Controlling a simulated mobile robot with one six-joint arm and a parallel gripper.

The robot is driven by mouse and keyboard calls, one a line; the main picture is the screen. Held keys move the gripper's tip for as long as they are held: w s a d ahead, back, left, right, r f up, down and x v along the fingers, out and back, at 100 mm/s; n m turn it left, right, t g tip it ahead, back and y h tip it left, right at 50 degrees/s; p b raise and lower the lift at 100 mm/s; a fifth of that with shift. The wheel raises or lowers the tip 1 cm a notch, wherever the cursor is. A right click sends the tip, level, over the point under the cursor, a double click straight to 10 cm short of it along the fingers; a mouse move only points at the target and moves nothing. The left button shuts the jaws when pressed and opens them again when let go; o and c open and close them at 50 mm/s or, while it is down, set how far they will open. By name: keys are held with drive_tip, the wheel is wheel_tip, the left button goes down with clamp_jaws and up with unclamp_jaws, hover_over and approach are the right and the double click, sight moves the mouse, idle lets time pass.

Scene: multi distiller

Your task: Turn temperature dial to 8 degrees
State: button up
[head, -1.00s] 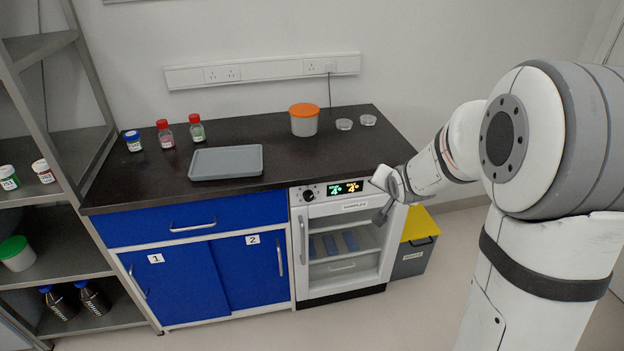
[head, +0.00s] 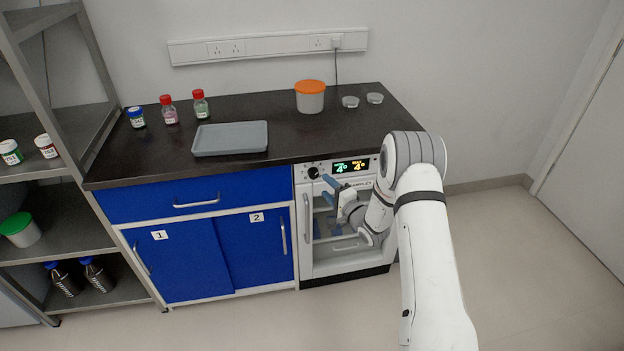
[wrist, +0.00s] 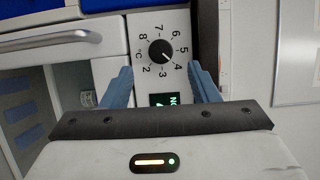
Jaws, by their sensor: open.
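The temperature dial (head: 313,172) is a black round knob on the white front panel of the small fridge (head: 302,262), left of the display (head: 350,166). In the wrist view the dial (wrist: 160,52) has numbers 2 to 8 around it, and its white mark points near 4. The display shows a green 4 and a yellow 4. My gripper (head: 329,190) is open, its blue fingers at the panel just right of and below the dial. In the wrist view my gripper (wrist: 160,68) has one finger on each side of the dial, apart from it.
The fridge door handle (head: 307,222) is on the left of the glass door. Blue cabinets (head: 172,266) stand to the left. The dark worktop (head: 270,168) above holds a grey tray (head: 229,138) and an orange-lidded tub (head: 310,98). The floor at right is clear.

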sight(314, 175)
drive_tip(key=x, duration=0.6)
drive_tip(key=shift+c, duration=0.3)
